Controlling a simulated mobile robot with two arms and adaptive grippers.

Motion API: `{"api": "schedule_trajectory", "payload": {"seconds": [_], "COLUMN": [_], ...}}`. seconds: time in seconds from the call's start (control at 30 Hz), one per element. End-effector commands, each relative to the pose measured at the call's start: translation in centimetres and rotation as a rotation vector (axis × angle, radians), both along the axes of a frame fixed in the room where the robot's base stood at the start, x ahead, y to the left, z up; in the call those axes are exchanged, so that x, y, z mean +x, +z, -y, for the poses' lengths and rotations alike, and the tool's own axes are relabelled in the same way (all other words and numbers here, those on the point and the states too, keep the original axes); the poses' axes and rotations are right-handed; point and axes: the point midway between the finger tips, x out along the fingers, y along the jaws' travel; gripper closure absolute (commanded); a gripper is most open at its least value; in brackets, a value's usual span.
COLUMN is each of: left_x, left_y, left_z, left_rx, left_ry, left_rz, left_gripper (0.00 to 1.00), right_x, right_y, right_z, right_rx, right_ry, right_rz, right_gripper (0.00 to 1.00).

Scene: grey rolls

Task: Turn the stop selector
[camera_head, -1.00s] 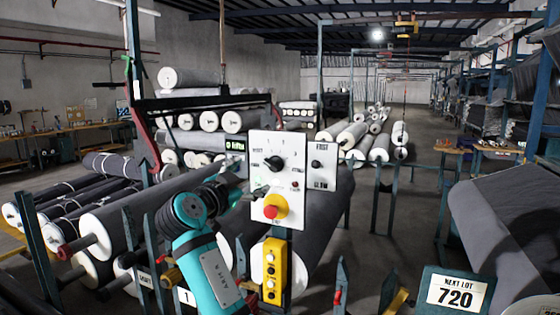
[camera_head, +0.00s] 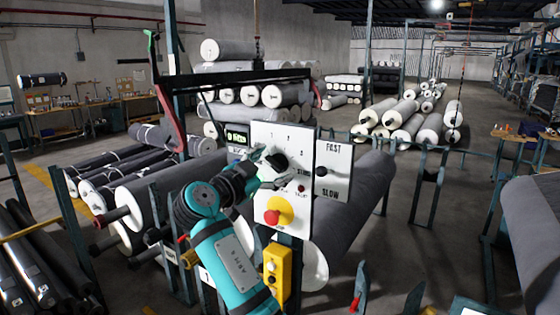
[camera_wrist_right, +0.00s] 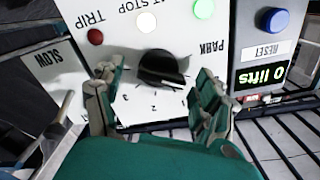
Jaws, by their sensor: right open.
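The stop selector is a black knob (camera_head: 276,160) on the white control panel (camera_head: 265,203), ringed by numbers. In the right wrist view the panel is upside down and the knob (camera_wrist_right: 160,68) shows between and just beyond my fingers. My right gripper (camera_head: 268,168) is open in front of the panel, one finger on each side of the knob. It also shows in the wrist view (camera_wrist_right: 156,98) with nothing held. I cannot tell if a finger touches the knob. My left gripper is not in view.
A red stop button (camera_head: 272,217) on a yellow plate sits below the selector. A FAST/SLOW panel (camera_head: 333,168) stands on the right. The wrist view shows a red lamp (camera_wrist_right: 95,37), a blue reset button (camera_wrist_right: 275,20) and a "0 lifts" display (camera_wrist_right: 263,75). Grey rolls (camera_head: 350,205) lie behind.

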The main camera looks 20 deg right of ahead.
Motion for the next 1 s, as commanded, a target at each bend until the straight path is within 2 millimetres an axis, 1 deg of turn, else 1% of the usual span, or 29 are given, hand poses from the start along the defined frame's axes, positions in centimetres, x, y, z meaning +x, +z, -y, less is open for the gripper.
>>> {"api": "schedule_trajectory", "payload": {"seconds": [0.27, 0.37, 0.7, 0.73, 1.0], "left_x": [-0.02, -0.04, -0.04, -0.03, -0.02], "left_y": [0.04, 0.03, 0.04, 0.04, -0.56], "left_z": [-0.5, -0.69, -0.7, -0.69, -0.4], "left_rx": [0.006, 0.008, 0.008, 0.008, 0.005], "left_ry": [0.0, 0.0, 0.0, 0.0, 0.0], "left_rz": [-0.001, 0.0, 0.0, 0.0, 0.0], "left_gripper": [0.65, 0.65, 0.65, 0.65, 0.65], "right_x": [-0.02, -0.01, -0.01, 0.0, -0.01], "right_y": [-0.03, -0.03, 0.01, 0.01, -0.11], "right_z": [-0.1, -0.09, -0.06, -0.05, -0.07], "right_rx": [0.001, 0.0, 0.001, 0.0, -0.022], "right_ry": [0.0, 0.0, 0.0, 0.0, 0.0], "right_rz": [-0.001, 0.0, 0.001, 0.0, -0.026], "right_gripper": [0.27, 0.37, 0.82, 0.83, 0.83]}}
